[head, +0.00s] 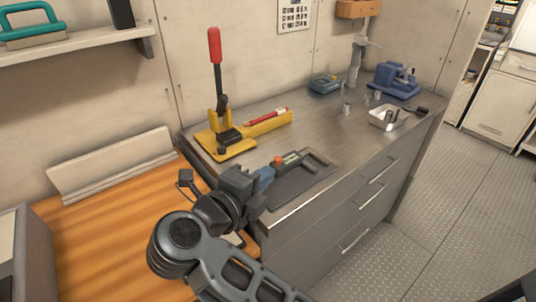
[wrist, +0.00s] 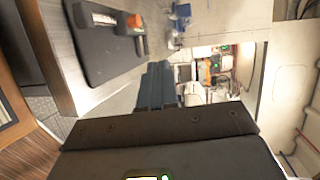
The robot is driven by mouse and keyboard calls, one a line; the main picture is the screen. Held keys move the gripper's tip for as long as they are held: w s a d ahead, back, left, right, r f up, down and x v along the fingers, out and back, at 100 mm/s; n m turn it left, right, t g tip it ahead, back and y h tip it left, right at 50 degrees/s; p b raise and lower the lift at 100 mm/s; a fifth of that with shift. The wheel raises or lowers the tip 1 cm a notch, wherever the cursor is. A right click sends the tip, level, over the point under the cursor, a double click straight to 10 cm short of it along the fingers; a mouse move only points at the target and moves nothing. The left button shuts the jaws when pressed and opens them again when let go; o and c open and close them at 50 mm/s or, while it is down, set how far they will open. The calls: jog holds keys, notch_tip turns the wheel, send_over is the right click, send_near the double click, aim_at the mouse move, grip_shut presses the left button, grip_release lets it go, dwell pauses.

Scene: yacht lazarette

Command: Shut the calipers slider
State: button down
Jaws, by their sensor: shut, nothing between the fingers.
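The calipers (head: 291,158) lie on a dark mat (head: 300,185) on the metal workbench, with a pale display section and an orange part (head: 277,161) at the left end. They also show at the upper left of the wrist view (wrist: 104,19), where the orange part (wrist: 134,20) is at their right. The slider's exact position along the beam is too small to tell. My gripper (head: 266,175) is shut and empty, just left of the calipers in the head view and apart from them. Its blue-grey fingers show in the wrist view (wrist: 157,85).
A yellow lever press (head: 222,140) with a red handle stands behind my gripper. A blue vise (head: 395,80), a metal tray (head: 388,121) and small cups stand farther right. An orange wooden surface (head: 110,235) lies at left. The bench middle is clear.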

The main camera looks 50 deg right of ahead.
jog(key=w+a+y, duration=0.3)
jog(key=w+a, duration=0.1)
jog(key=b, duration=0.1)
send_near(282, 166)
jog(key=shift+g, duration=0.3)
jog(key=d, duration=0.1)
jog(key=w+d+f, duration=0.1)
jog(key=d, duration=0.1)
jog(key=shift+w+d+f, duration=0.2)
jog(key=shift+w+d, duration=0.15)
jog(key=shift+w, duration=0.05)
jog(key=shift+d+f, duration=0.1)
jog(key=shift+d, duration=0.4)
jog(key=d+p, duration=0.1)
jog(key=s+d+p, duration=0.1)
jog(key=d, duration=0.1)
jog(key=shift+d+r, duration=0.1)
jog(key=shift+r, duration=0.1)
jog(key=shift+s+d+f, duration=0.1)
jog(key=shift+d+f, duration=0.05)
jog(key=shift+d, duration=0.3)
